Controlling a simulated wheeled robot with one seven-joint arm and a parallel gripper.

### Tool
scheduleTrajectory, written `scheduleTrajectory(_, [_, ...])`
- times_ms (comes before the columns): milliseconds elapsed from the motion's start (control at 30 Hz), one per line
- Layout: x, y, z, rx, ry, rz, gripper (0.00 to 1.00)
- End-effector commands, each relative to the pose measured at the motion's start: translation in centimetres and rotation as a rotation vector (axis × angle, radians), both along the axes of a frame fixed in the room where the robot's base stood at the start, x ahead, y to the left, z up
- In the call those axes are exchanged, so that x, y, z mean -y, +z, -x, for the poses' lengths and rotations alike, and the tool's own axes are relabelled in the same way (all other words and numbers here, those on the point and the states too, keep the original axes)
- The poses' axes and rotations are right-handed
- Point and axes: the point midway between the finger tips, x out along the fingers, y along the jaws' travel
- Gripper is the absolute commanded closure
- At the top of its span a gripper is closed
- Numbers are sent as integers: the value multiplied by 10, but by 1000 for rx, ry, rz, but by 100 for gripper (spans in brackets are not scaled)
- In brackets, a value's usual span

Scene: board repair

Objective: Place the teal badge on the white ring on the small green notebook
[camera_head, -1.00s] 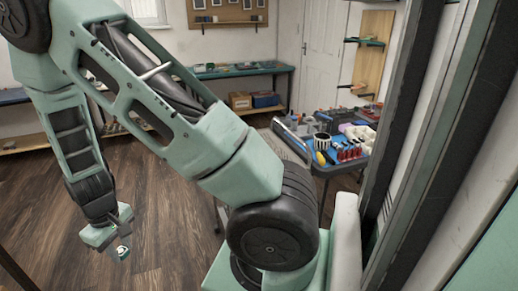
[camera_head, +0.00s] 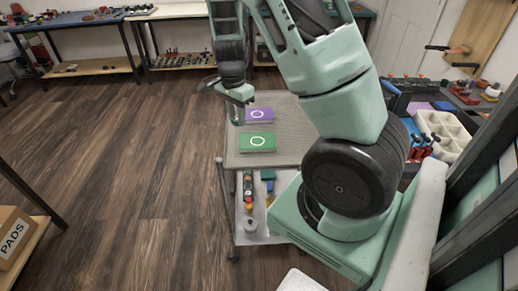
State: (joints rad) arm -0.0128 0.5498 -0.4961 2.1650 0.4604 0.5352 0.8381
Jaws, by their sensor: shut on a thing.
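The small green notebook (camera_head: 244,147) lies flat on a grey cart top, with a white ring (camera_head: 257,141) on its cover. My gripper (camera_head: 238,112) points down near the cart's left edge, beyond the green notebook and apart from it. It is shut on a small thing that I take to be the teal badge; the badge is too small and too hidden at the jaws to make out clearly. Nothing shows on the white ring.
A purple notebook (camera_head: 258,115) with a white ring lies behind the green one, close to my gripper. The cart top (camera_head: 283,155) is clear around the notebooks. A tool table (camera_head: 445,165) stands at the right. A box (camera_head: 14,240) sits on a shelf at the left.

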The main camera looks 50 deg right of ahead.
Motion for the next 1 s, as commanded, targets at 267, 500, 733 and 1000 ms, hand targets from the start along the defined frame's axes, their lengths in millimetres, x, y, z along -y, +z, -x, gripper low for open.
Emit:
scheduleTrajectory(267, [54, 2, 24, 19, -643, -8, 93])
scheduleTrajectory(500, [64, -13, 31, 17, -790, -12, 93])
scheduleTrajectory(733, [63, -51, 31, 18, -788, -12, 93])
scheduleTrajectory(1000, [63, -75, 31, 18, -787, -13, 93])
